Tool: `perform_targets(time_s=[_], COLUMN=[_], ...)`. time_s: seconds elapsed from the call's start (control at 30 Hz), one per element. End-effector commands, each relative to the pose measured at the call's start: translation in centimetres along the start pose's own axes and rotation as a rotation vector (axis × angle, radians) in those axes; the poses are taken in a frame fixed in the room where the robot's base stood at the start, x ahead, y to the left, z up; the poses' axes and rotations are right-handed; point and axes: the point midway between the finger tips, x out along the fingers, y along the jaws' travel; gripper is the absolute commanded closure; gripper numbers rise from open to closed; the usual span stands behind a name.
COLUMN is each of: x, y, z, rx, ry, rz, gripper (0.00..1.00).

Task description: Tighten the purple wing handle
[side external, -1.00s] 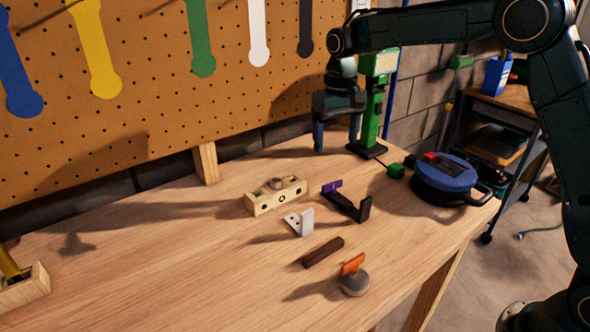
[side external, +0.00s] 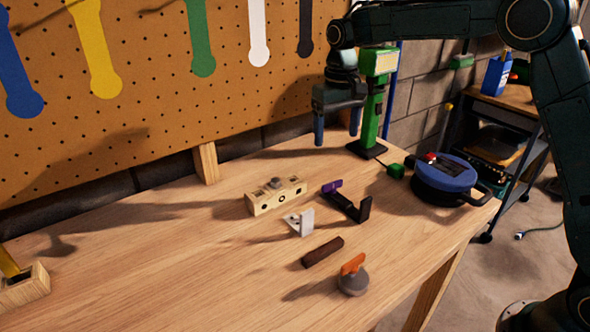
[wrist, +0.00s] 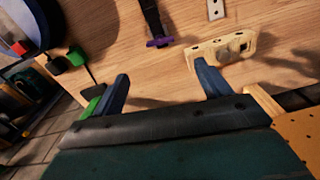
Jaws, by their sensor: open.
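The purple wing handle (side external: 332,186) sits at the far end of a black bracket (side external: 350,205) lying on the workbench. In the wrist view the purple handle (wrist: 160,42) shows at the end of the black bracket, beyond my fingers. My gripper (side external: 338,134) is open and empty, pointing down above the back of the bench, behind the handle and apart from it. In the wrist view my gripper's two blue fingers (wrist: 164,90) are spread wide over bare wood.
A wooden block with a knob (side external: 276,195), a white bracket (side external: 300,221), a dark bar (side external: 323,252) and an orange-handled knob (side external: 352,275) lie nearby. A green stand (side external: 369,115) rises close beside my gripper. A blue-topped round device (side external: 446,180) stands right. The bench's left part is mostly clear.

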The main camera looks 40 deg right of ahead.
Motion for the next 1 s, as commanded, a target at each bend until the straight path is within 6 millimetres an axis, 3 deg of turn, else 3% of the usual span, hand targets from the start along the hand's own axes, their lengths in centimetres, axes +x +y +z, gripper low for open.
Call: perform_targets(time_s=[0.27,0.7,1.0], x=[3.0,9.7,12.7], y=[0.0,0.0,0.0], z=[0.0,0.1,0.0], rx=[0.0,0.0,0.0], ry=[-0.003,-0.005,-0.001], rz=[0.001,0.002,0.001], gripper=[0.24,0.24,0.24])
